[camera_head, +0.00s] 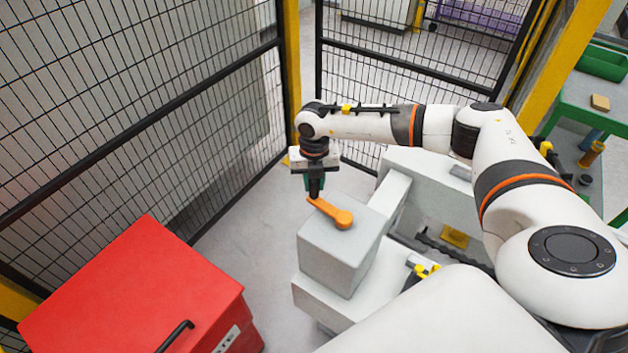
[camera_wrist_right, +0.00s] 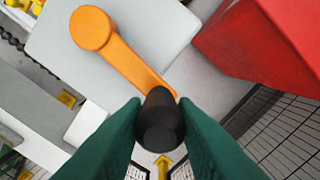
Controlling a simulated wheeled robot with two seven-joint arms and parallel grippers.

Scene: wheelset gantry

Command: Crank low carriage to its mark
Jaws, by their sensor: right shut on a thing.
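An orange crank (camera_head: 333,213) lies on top of a grey box-shaped housing (camera_head: 338,252) in the head view. Its hub is at the right and its arm runs to the upper left. My right gripper (camera_head: 315,190) reaches down onto the free end of the arm. In the right wrist view the orange crank (camera_wrist_right: 118,52) ends in a black knob (camera_wrist_right: 160,122). My right gripper's green fingers (camera_wrist_right: 160,135) are on both sides of the knob, shut on it. My left gripper is not in view. I cannot make out the carriage or its mark with certainty.
A red cabinet (camera_head: 135,290) with a black handle stands at the lower left. Black mesh fencing (camera_head: 130,100) with yellow posts encloses the left and back. A green-framed bench (camera_head: 590,110) is at the far right. Grey floor (camera_head: 245,225) is free between cabinet, fence and housing.

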